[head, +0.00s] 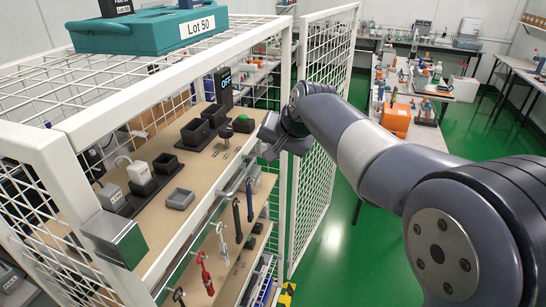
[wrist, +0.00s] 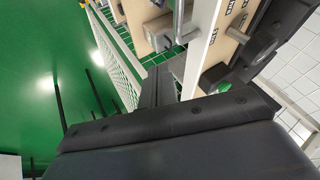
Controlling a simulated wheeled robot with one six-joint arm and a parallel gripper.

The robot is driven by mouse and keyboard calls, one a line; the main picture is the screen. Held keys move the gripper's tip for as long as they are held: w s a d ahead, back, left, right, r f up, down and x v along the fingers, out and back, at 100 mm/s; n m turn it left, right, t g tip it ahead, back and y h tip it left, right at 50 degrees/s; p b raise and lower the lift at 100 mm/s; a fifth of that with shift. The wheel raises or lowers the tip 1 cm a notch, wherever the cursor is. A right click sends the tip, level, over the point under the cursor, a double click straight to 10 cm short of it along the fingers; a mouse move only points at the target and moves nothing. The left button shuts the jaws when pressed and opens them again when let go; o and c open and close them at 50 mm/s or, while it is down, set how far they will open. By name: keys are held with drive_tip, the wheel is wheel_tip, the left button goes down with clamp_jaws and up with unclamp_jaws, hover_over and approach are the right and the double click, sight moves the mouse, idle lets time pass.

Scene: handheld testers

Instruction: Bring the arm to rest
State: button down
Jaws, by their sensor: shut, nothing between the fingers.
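My gripper (head: 268,143) is at the end of my outstretched arm, at the open front of a white wire cage, near the right end of its upper wooden shelf (head: 150,215). In the wrist view its dark fingers (wrist: 157,88) are together with nothing held between them. The arm reaches in from the right side of the head view, over the green floor.
The cage's open mesh door (head: 318,130) stands just right of my gripper. Black holders, grey testers (head: 140,172) and a display reading OFF (head: 223,86) stand on the shelf. Tools hang along its front edge. A teal "Lot 50" case (head: 150,30) sits on top.

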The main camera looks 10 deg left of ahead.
drive_tip(key=v, duration=0.6)
drive_tip(key=shift+s+r+b, duration=0.2)
drive_tip(key=shift+r+b, duration=0.05)
drive_tip(key=shift+b, duration=0.2)
